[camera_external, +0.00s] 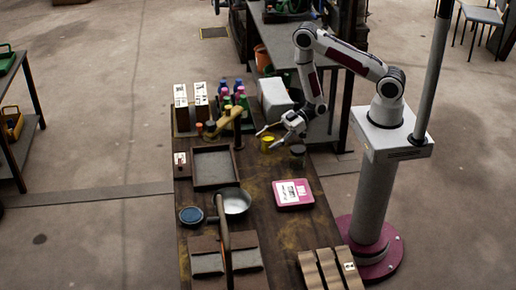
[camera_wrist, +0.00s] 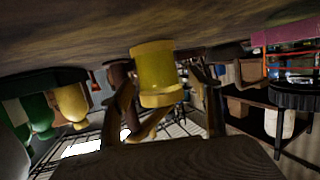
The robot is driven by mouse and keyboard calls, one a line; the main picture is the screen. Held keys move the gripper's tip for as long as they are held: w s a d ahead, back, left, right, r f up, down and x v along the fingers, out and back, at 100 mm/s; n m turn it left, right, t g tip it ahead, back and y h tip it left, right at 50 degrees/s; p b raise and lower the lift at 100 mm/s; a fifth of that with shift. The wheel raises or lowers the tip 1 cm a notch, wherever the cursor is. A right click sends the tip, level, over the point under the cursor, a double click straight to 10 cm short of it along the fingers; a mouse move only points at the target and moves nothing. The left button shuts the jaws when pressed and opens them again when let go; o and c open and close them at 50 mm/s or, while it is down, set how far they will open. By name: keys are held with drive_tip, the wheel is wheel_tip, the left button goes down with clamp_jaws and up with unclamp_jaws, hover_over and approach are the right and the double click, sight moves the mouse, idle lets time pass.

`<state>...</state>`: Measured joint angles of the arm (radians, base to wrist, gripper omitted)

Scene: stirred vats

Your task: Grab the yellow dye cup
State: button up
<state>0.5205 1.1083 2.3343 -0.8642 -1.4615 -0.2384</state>
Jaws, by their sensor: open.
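The yellow dye cup (camera_external: 266,145) stands on the wooden bench, left of the base of my arm. In the wrist view the yellow cup (camera_wrist: 157,75) is near the centre, close to the camera and upside down because that view is inverted. My gripper (camera_external: 265,139) is open, low over the bench, with its two fingers spread at the cup. I cannot tell whether a finger touches the cup. The cup is not gripped.
A dark jar (camera_external: 298,152) stands close right of the cup. A pink-framed panel (camera_external: 293,193), a shallow tray (camera_external: 214,168) and a pan (camera_external: 235,200) lie nearer. Several coloured bottles (camera_external: 239,93) and a white bin (camera_external: 276,97) stand behind.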

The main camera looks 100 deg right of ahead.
sight(268, 136)
drive_tip(key=c, duration=1.3)
drive_tip(key=shift+c, duration=0.2)
drive_tip(key=shift+r, duration=0.15)
drive_tip(key=shift+r, duration=4.85)
